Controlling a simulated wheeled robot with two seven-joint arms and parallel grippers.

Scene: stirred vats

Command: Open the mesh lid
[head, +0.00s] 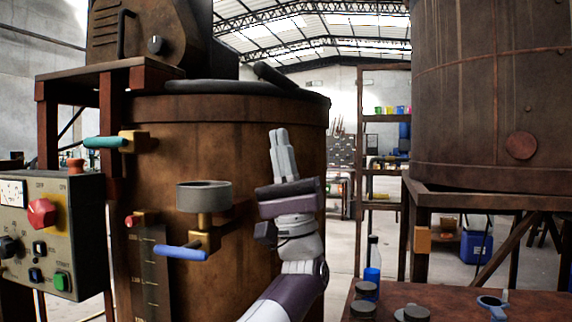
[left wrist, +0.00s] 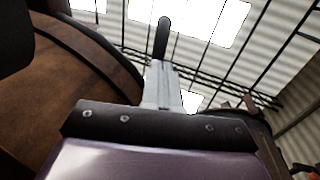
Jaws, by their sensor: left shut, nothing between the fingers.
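The brown rusty vat (head: 260,125) stands in the middle left of the head view. Its dark lid (head: 220,87) lies flat on top, seen almost edge-on, so its mesh does not show. A dark bar-like handle (head: 275,76) sticks up at a slant from the lid's right side. My left gripper (head: 280,133) points up in front of the vat wall, below the rim, shut and empty. In the left wrist view the shut fingers (left wrist: 160,70) point toward the dark handle (left wrist: 163,35), with no clear contact. My right gripper is not in view.
A control panel (head: 42,230) stands at the left. A teal-handled valve (head: 104,142) and a blue-handled valve (head: 180,252) stick out from the vat. A grey cup (head: 204,196) sits above the latter. A table (head: 520,305) with bottles and a large tank (head: 490,90) are at right.

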